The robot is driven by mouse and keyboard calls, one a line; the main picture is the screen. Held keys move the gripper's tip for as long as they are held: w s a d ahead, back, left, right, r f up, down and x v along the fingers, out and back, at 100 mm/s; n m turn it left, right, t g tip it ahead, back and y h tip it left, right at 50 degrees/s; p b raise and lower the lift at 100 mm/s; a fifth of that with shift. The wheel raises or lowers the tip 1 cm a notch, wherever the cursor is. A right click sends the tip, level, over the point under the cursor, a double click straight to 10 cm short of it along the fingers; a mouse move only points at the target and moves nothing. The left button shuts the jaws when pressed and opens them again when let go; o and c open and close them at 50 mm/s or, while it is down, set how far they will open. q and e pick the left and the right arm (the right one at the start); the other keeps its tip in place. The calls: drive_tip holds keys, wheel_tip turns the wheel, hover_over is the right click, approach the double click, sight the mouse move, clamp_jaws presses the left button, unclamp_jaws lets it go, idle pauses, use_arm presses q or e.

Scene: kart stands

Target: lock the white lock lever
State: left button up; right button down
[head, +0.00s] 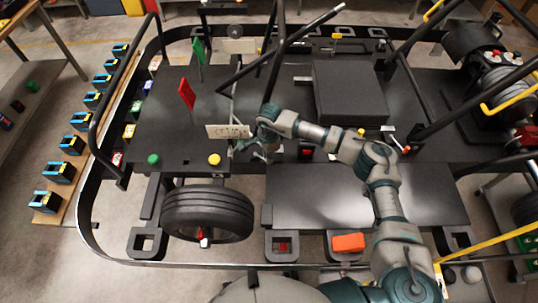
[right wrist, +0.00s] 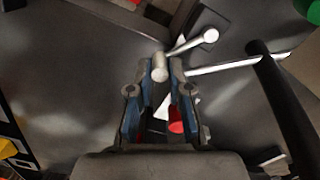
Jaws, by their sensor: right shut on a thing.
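My right gripper (head: 262,150) reaches down over the dark kart deck beside a small white panel. In the right wrist view, the right gripper (right wrist: 161,75) has its blue-grey fingers closed on the pale, rounded end of a lever, which looks like the white lock lever (right wrist: 159,66). The rest of that lever is hidden by the fingers. A second pale lever with a rounded tip (right wrist: 209,36) lies just ahead, apart from the fingers. The head view is too small to show the held lever clearly. My left gripper is not in view.
The white panel (head: 228,131) stands left of the gripper. A yellow button (head: 214,159), a green button (head: 153,159) and a red flag (head: 187,94) are on the deck. A black bar (right wrist: 270,90) is close at right in the wrist view. A tyre (head: 207,213) lies in front.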

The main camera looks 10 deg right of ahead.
drive_tip(key=shift+w, duration=0.1)
drive_tip(key=shift+a+m, duration=0.15)
drive_tip(key=shift+m, duration=0.25)
drive_tip(key=shift+s+a+m, duration=0.1)
drive_tip(key=shift+s+m, duration=0.2)
drive_tip(key=shift+m, duration=0.2)
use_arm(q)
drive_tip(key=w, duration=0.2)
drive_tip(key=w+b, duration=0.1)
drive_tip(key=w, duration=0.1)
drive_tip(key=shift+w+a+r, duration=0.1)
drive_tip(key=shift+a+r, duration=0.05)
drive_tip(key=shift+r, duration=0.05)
use_arm(e)
drive_tip(key=a+m, duration=0.1)
drive_tip(key=m, duration=0.2)
drive_tip(key=a+m, duration=0.2)
drive_tip(key=m, duration=0.1)
drive_tip(key=s+a+m, duration=0.1)
drive_tip(key=a+m, duration=0.1)
drive_tip(key=m, duration=0.1)
